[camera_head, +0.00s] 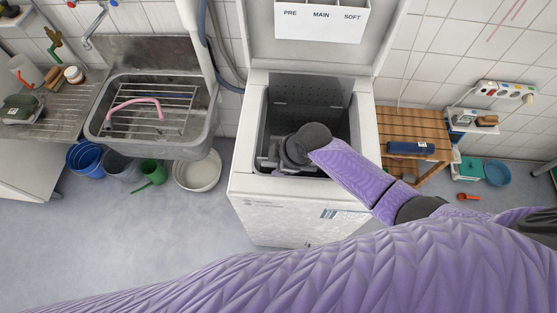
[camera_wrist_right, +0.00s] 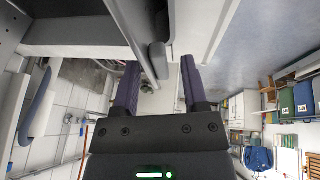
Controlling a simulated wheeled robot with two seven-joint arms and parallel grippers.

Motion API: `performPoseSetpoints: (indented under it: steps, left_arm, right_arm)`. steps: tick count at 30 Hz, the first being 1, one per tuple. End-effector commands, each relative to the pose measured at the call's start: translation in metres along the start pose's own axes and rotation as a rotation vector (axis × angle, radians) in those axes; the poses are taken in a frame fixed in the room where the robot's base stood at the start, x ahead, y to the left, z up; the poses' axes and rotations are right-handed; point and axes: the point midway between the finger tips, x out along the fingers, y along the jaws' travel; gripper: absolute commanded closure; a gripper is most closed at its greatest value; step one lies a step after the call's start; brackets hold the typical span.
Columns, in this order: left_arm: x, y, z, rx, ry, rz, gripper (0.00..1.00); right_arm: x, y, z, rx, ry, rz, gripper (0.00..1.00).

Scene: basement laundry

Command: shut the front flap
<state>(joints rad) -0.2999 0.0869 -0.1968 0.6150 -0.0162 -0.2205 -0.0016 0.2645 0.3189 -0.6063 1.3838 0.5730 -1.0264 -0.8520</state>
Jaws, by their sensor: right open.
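The white top-loading washer (camera_head: 290,212) stands in the middle of the head view with its lid raised. A grey perforated panel (camera_head: 300,90) stands up at the back of its opening. I cannot clearly make out the front flap; my right arm covers much of the front of the opening. My right gripper (camera_head: 272,158) is down at the front left of the opening. In the right wrist view the gripper (camera_wrist_right: 160,82) has its fingers apart, and a grey metal edge (camera_wrist_right: 135,35) runs down towards the space between them. I cannot tell if they touch. My left gripper is out of view.
The raised lid carries a white drawer (camera_head: 321,20) marked PRE, MAIN, SOFT. A metal sink (camera_head: 150,145) stands at the left, with buckets and a white basin (camera_head: 198,171) below. A wooden slatted stool (camera_head: 412,125) is close on the washer's right.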

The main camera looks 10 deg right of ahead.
Motion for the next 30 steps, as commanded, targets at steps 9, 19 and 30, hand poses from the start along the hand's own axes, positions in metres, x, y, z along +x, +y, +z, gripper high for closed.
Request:
performPoseSetpoints:
  steps: [9, 19, 30]
  left_arm:
    - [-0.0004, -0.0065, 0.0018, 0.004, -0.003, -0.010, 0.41]
    - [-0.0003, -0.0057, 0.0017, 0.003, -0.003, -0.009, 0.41]
    - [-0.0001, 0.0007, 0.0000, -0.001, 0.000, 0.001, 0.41]
  right_arm:
    - [-0.0003, -0.0004, 0.0000, 0.001, 0.000, -0.001, 0.95]
    - [0.0002, -0.0019, 0.0003, 0.002, -0.001, -0.005, 1.00]
    - [0.0008, -0.0032, 0.0006, 0.003, -0.002, -0.009, 1.00]
